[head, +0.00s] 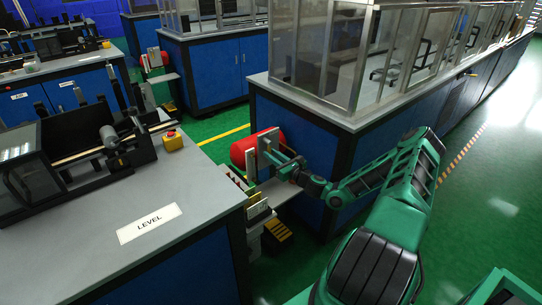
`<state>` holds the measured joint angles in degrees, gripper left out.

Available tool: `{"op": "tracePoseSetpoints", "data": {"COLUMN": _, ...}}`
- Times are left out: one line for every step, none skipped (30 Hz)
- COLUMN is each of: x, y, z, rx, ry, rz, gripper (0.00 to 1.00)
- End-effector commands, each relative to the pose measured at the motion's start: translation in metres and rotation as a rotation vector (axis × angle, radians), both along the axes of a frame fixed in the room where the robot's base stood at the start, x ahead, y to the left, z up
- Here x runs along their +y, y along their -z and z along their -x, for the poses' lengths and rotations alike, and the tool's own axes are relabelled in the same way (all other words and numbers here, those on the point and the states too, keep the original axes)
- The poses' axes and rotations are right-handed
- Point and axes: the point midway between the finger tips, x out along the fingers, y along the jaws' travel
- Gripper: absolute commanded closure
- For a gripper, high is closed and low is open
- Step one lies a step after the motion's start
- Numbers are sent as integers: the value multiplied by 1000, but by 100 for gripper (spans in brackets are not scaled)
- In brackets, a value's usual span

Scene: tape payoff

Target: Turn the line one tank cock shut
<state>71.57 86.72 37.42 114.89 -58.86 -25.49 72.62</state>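A red tank (243,151) lies on its side on a low shelf at the end of the blue cabinet, in the middle of the head view. My gripper (270,150) is at the right part of the tank, in front of it. Whether it touches anything is too small to tell. The tank cock cannot be made out; it may be hidden behind my gripper or the grey upright plate (250,165). My green arm reaches in from the lower right.
A glass-walled enclosure (325,60) stands on the blue cabinet. A similar red tank (153,60) is farther back. Green floor is clear at right.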

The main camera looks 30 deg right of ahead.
Motion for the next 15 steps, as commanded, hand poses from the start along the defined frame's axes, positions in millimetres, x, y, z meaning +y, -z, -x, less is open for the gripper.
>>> {"op": "tracePoseSetpoints", "data": {"x": 0, "y": -1, "z": 0, "rx": -2, "ry": 0, "rz": 0, "gripper": 69}}
{"op": "tracePoseSetpoints", "data": {"x": 0, "y": -1, "z": -1, "rx": -3, "ry": 0, "rz": 0, "gripper": 69}}
{"op": "tracePoseSetpoints", "data": {"x": 0, "y": -2, "z": -1, "rx": -4, "ry": 0, "rz": -1, "gripper": 69}}
{"op": "tracePoseSetpoints", "data": {"x": 0, "y": -2, "z": -1, "rx": -5, "ry": -1, "rz": -1, "gripper": 69}}
{"op": "tracePoseSetpoints", "data": {"x": 1, "y": -3, "z": -1, "rx": -6, "ry": -1, "rz": -1, "gripper": 69}}
{"op": "tracePoseSetpoints", "data": {"x": 1, "y": -3, "z": -1, "rx": -7, "ry": -1, "rz": -1, "gripper": 69}}
{"op": "tracePoseSetpoints", "data": {"x": 1, "y": -4, "z": -1, "rx": -8, "ry": -1, "rz": -1, "gripper": 69}}
{"op": "tracePoseSetpoints", "data": {"x": 1, "y": -4, "z": -2, "rx": -8, "ry": -1, "rz": -1, "gripper": 69}}
{"op": "tracePoseSetpoints", "data": {"x": 1, "y": -4, "z": -1, "rx": -9, "ry": -1, "rz": -1, "gripper": 69}}
{"op": "tracePoseSetpoints", "data": {"x": 0, "y": -4, "z": -1, "rx": -9, "ry": -1, "rz": -1, "gripper": 69}}
{"op": "tracePoseSetpoints", "data": {"x": 0, "y": -4, "z": 0, "rx": -9, "ry": -1, "rz": -1, "gripper": 69}}
{"op": "tracePoseSetpoints", "data": {"x": 0, "y": -4, "z": 2, "rx": -9, "ry": 0, "rz": -1, "gripper": 69}}
{"op": "tracePoseSetpoints", "data": {"x": -1, "y": -4, "z": 5, "rx": -9, "ry": 0, "rz": -1, "gripper": 69}}
{"op": "tracePoseSetpoints", "data": {"x": -2, "y": -4, "z": 8, "rx": -9, "ry": 0, "rz": -1, "gripper": 69}}
{"op": "tracePoseSetpoints", "data": {"x": -2, "y": -4, "z": 13, "rx": -8, "ry": 0, "rz": -1, "gripper": 69}}
